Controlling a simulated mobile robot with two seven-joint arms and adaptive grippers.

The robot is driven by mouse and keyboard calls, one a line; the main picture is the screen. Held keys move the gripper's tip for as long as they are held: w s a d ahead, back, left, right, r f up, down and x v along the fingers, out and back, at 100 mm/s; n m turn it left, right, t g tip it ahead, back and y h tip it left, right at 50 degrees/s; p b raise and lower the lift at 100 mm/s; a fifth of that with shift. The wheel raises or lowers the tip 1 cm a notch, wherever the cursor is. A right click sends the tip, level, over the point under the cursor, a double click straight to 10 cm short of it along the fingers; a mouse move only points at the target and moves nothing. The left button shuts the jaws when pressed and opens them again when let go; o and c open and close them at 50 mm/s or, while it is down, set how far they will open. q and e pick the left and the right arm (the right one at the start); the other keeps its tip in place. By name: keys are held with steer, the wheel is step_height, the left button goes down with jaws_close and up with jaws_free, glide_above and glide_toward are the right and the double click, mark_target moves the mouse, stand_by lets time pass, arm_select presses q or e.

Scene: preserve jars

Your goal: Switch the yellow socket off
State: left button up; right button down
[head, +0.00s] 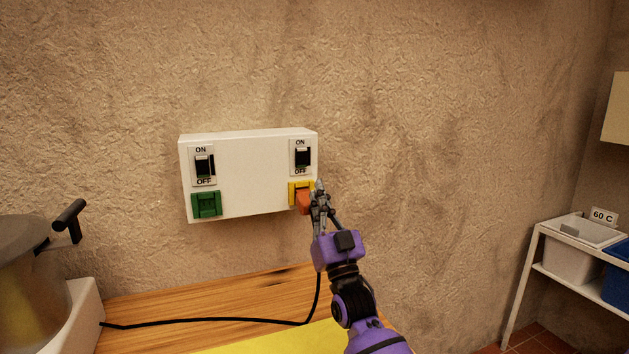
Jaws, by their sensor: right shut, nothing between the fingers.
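The yellow socket (293,193) is at the lower right of a white wall box (245,170). An orange plug (303,203) sits in it. Above it is a black switch (302,157) marked ON at the top and OFF at the bottom; I cannot clearly tell its position. My right gripper (319,187) is shut and empty, with its fingertips just right of the yellow socket and plug, below the switch. Whether it touches them is unclear. My left gripper is out of view.
A green socket (206,205) with its own switch (203,166) is on the box's left. A black cord (220,321) crosses the wooden worktop (250,296) toward a pot-like appliance (35,285). A shelf with bins (570,260) stands right. The wall around the box is bare.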

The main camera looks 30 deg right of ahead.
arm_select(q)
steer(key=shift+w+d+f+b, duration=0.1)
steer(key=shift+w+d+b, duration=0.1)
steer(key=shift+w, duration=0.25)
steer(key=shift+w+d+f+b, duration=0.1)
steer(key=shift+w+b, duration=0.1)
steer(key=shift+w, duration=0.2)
arm_select(e)
steer(key=shift+w+f+v, duration=0.15)
steer(key=shift+v, duration=0.85)
steer(key=shift+w+f+v, duration=0.1)
steer(key=shift+f+v, duration=0.05)
steer(key=shift+v, duration=0.85)
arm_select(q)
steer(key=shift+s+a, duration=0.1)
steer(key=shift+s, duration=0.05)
arm_select(e)
steer(key=shift+d, duration=0.1)
